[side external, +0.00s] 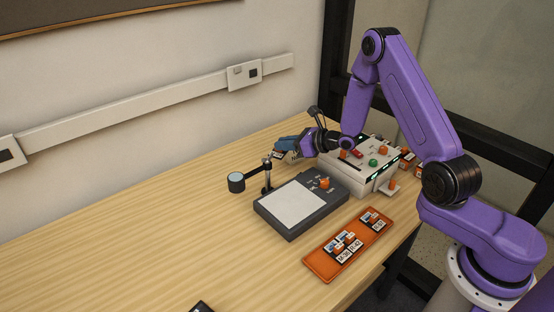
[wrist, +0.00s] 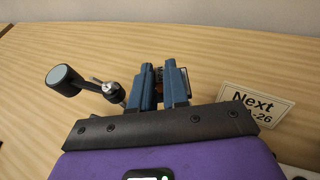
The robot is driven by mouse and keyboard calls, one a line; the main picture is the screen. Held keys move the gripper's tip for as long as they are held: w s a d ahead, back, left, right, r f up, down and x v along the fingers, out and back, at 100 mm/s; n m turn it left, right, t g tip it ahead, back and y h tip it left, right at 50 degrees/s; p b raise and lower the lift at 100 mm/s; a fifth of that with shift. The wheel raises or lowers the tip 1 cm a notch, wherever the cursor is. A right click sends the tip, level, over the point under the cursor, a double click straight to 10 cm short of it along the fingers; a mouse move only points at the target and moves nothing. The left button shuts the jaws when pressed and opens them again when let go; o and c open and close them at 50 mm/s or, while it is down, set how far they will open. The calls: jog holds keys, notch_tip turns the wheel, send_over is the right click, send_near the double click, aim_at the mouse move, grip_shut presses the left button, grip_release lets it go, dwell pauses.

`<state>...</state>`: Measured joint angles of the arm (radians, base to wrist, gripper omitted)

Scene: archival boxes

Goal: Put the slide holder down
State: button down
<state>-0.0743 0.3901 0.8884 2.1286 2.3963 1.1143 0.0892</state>
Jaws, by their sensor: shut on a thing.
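My gripper (side external: 285,147) is low over the far part of the table, behind the dark light pad. It is shut on a small dark slide holder (side external: 279,155), mostly hidden by the fingers. In the wrist view the two blue fingers (wrist: 162,80) point away, and a dark edge of the slide holder (wrist: 189,79) shows past the right finger. I cannot tell whether the holder touches the table.
A dark light pad (side external: 297,205) with a jointed arm ending in a round lens (side external: 236,181) stands close by. An orange tray (side external: 320,264) holds labelled slide holders. A white device (side external: 350,181) stands right. A "Next" card (wrist: 256,104) lies right. The table's left is mostly clear.

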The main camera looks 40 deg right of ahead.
jog(key=w+f, duration=0.4)
jog(key=f, duration=0.1)
jog(key=shift+f, duration=1.45)
jog(key=shift+f, duration=0.6)
jog(key=c, duration=1.1)
grip_release()
jog(key=shift+s+f, duration=0.1)
